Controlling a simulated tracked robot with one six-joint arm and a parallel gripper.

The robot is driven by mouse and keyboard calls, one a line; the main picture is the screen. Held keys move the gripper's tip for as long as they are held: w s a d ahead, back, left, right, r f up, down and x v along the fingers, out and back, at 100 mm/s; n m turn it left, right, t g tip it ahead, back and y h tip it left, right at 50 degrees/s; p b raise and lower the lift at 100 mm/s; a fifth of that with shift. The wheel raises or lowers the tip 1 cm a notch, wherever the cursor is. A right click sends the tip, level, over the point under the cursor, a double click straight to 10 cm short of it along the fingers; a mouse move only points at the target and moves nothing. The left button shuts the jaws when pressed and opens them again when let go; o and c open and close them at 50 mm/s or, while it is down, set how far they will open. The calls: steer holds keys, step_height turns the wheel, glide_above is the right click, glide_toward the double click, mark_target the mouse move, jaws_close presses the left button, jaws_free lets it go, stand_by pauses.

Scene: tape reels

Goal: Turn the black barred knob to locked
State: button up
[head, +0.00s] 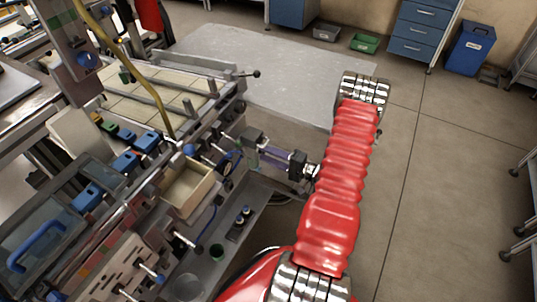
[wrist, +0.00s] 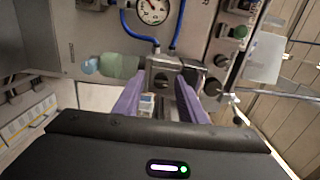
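My gripper (wrist: 158,84) shows in the wrist view as two purple fingers, spread apart and pointing at a grey metal block (wrist: 162,64) on the machine's panel. Black round knobs, one lower (wrist: 212,87) and one higher (wrist: 222,60), sit to the right of the fingers. I cannot make out a bar or lock marking on any of these. In the head view my gripper (head: 272,154) reaches left to the machine's side, and the knob there is too small to tell.
A gauge (wrist: 152,11) with blue tubes is above the block. A pale green cylinder (wrist: 118,65) lies to its left, and a green button (wrist: 239,31) to its right.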

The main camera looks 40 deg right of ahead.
steer(key=shift+s+d, duration=0.1)
steer(key=v, duration=1.3)
steer(key=shift+s, duration=0.3)
stand_by(0.4)
